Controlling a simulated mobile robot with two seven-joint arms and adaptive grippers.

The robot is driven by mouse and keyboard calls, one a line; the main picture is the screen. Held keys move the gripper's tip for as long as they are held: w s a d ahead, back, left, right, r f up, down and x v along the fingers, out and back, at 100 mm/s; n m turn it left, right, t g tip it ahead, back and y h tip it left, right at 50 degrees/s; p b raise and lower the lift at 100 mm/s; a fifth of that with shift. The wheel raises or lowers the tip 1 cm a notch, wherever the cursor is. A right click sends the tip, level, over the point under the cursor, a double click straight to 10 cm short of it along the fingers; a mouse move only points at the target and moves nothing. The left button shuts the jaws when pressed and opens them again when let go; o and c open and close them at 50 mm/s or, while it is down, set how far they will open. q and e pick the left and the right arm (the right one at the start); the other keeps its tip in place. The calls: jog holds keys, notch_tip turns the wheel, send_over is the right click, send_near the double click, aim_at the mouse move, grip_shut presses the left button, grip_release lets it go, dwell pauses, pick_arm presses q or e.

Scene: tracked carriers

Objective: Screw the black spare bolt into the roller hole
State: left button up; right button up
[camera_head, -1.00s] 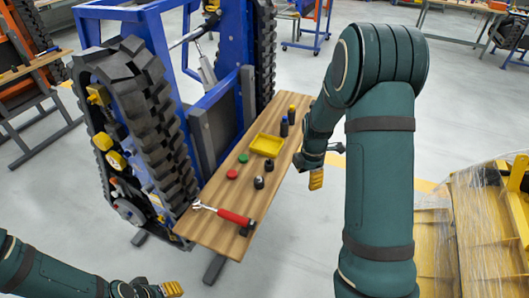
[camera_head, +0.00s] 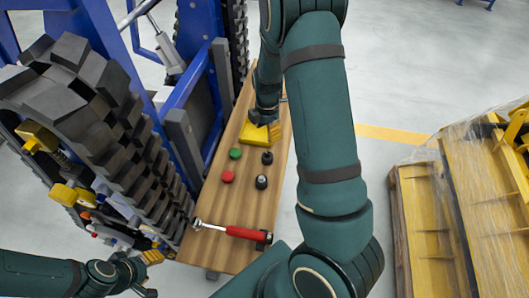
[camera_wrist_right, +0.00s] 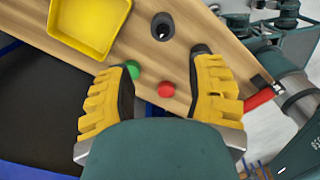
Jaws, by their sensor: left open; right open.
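Two small black pieces stand on the wooden board, one farther back (camera_head: 267,157) and one nearer with a pale top (camera_head: 261,181); I cannot tell whether either is the spare bolt. One dark piece with a hollow top shows in the right wrist view (camera_wrist_right: 162,26). The tracked carrier (camera_head: 90,120) stands at left with yellow rollers (camera_head: 62,194); I cannot make out the roller hole. My right gripper (camera_head: 262,126) is open and empty above the board by the yellow tray (camera_head: 258,139). My left gripper (camera_head: 150,272) is open and empty beside the carrier's lower side.
A green cap (camera_head: 235,153) and a red cap (camera_head: 228,176) lie on the board (camera_head: 215,235). A red-handled ratchet (camera_head: 240,232) lies at its near end. My right arm hides part of the board's right side. A wrapped yellow pallet load (camera_head: 430,220) stands at right.

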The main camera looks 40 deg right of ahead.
send_over(268, 153)
jog(key=f, duration=0.5)
jog(key=shift+w+f, duration=0.35)
jog(key=shift+s+f+b, duration=0.2)
jog(key=shift+f+b, duration=0.2)
jog(key=shift+f, duration=2.4)
grip_shut()
